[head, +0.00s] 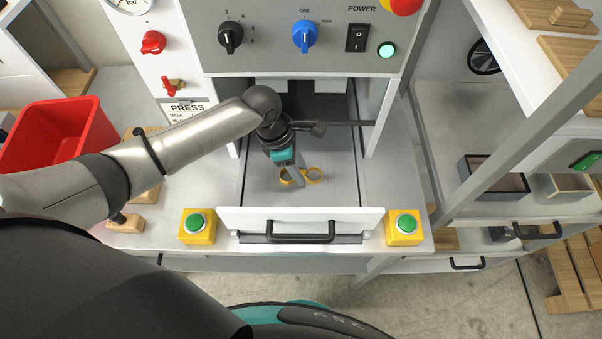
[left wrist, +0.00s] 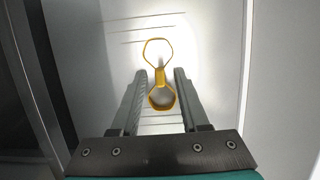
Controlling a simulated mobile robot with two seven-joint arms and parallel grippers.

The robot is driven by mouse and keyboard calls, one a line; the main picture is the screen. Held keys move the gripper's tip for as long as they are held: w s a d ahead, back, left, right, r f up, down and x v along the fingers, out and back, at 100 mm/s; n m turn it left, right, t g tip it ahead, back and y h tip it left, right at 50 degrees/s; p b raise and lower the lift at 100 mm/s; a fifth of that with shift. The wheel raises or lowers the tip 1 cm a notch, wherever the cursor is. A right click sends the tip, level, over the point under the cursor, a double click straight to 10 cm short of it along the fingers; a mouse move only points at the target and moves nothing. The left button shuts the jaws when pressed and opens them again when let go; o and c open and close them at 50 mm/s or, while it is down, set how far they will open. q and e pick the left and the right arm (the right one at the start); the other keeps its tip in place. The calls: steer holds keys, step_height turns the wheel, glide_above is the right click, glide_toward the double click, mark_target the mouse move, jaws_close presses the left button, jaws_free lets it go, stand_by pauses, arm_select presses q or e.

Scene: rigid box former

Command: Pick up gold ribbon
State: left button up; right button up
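The gold ribbon (head: 315,176) is a figure-eight of two loops joined at a narrow middle, lying on the grey floor of the press drawer. In the left wrist view the ribbon (left wrist: 161,78) has its far loop beyond my fingertips, while its middle and near loop show between the fingers. My left gripper (head: 297,183) reaches down into the drawer at the ribbon and hides part of it in the head view. In the left wrist view the left gripper (left wrist: 160,72) has its fingers apart on either side of the ribbon. I cannot tell whether they touch it. My right gripper is not in view.
The drawer front (head: 350,219) with its black handle stands nearest me, between two yellow boxes with green buttons (head: 197,226) (head: 405,228). The press panel (head: 270,40) overhangs behind. A red bin (head: 60,135) stands at left, shelves with trays at right.

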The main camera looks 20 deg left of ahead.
arm_select(q)
jaws_close()
stand_by(0.4)
steer(key=shift+r, duration=0.1)
